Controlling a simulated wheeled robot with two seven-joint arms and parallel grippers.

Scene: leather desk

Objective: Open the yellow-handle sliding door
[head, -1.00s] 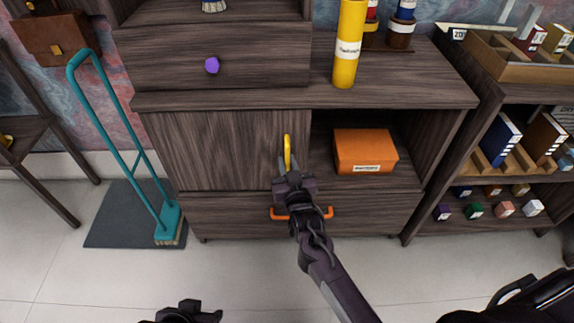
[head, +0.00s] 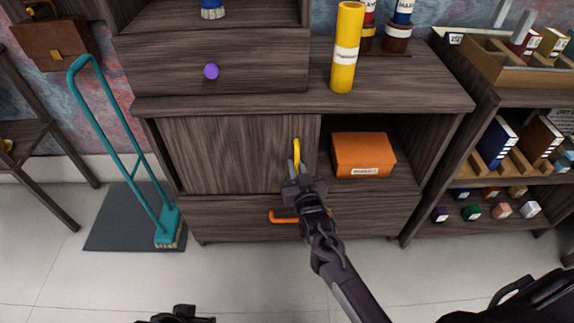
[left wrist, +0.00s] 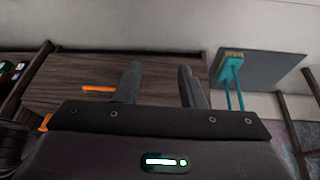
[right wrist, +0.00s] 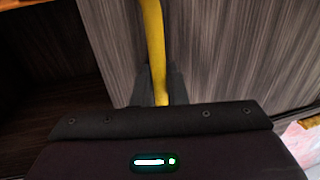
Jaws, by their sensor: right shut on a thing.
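The wood-grain sliding door (head: 235,155) covers the left part of the low cabinet. Its vertical yellow handle (head: 296,148) sits near the door's right edge and also shows in the right wrist view (right wrist: 154,45). My right gripper (head: 295,170) is shut on the lower part of that handle; its fingers (right wrist: 157,88) flank the handle in the right wrist view. My left gripper (left wrist: 158,85) is open and empty, with its fingers apart, low in front of the cabinet. Only a dark part of it shows at the bottom of the head view.
An orange box (head: 362,154) stands in the open bay right of the door. A drawer with an orange handle (head: 283,216) lies below. A yellow tube (head: 346,50) stands on the cabinet top. A teal broom (head: 168,225) stands at the left. The floor in front is clear.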

